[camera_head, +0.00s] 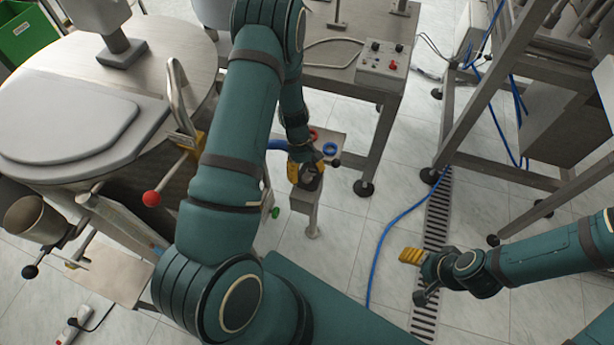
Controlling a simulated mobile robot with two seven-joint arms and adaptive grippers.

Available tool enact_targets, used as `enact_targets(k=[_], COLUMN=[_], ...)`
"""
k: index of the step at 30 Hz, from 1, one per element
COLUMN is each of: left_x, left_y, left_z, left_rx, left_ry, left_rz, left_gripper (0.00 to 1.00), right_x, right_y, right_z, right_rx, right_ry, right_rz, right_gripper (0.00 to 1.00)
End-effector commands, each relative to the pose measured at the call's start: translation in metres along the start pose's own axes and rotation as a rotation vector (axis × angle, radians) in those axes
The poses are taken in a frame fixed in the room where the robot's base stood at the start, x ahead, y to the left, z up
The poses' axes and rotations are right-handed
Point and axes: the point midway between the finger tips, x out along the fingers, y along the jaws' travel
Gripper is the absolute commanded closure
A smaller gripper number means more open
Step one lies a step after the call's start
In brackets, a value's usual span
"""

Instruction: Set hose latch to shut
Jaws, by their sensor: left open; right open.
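A small metal stand (305,200) rises from the floor at centre. Its top carries a blue ring (330,148) and a red ring (314,135). A blue hose (277,145) reaches the stand from the left, partly behind my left arm. A dark round knob (337,162) shows at the right edge of the stand top; I cannot tell whether it belongs to the hose latch. The latch itself is not clearly visible, and its position cannot be read. My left gripper (305,176) is open over the stand's near side. My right gripper (411,257) is open and empty above the floor at right.
A large round vessel (185,62) with a red-knobbed lever (152,198) stands at left. A steel table with a control box (384,66) is behind the stand. A metal frame (470,105) stands at right. A blue line (385,235) crosses the floor by a drain grate (436,205).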

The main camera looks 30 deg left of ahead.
Motion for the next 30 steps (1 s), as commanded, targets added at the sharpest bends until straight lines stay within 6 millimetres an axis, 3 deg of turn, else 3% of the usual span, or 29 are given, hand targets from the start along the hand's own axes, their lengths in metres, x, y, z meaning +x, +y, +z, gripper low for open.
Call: enact_targets(k=[4, 13, 14, 19, 30], left_x=[0.0092, 0.0103, 0.0103, 0.0101, 0.0096], left_y=[-0.0001, 0.0, 0.0, 0.0001, 0.0031], left_z=[0.0, 0.0002, 0.0002, 0.0001, -0.0029], left_rx=[0.0, 0.0, 0.0, 0.0, 0.001], left_ry=[0.0, 0.0, 0.0, 0.0, 0.001], left_rz=[0.0, 0.001, 0.001, 0.001, 0.001], left_gripper=[0.37, 0.37, 0.42, 1.0, 1.0], right_x=[0.0021, 0.002, 0.002, 0.002, 0.0027], right_y=[0.0007, 0.0007, 0.0007, 0.0007, 0.001], right_z=[-0.0004, -0.0005, -0.0005, -0.0004, -0.0003], right_rx=[0.0, 0.0, 0.0, 0.0, 0.0], right_ry=[0.001, 0.002, 0.002, 0.002, 0.002], right_rz=[0.0, 0.0, 0.0, 0.0, 0.0], right_gripper=[0.37, 0.37, 0.37, 0.37, 0.37])
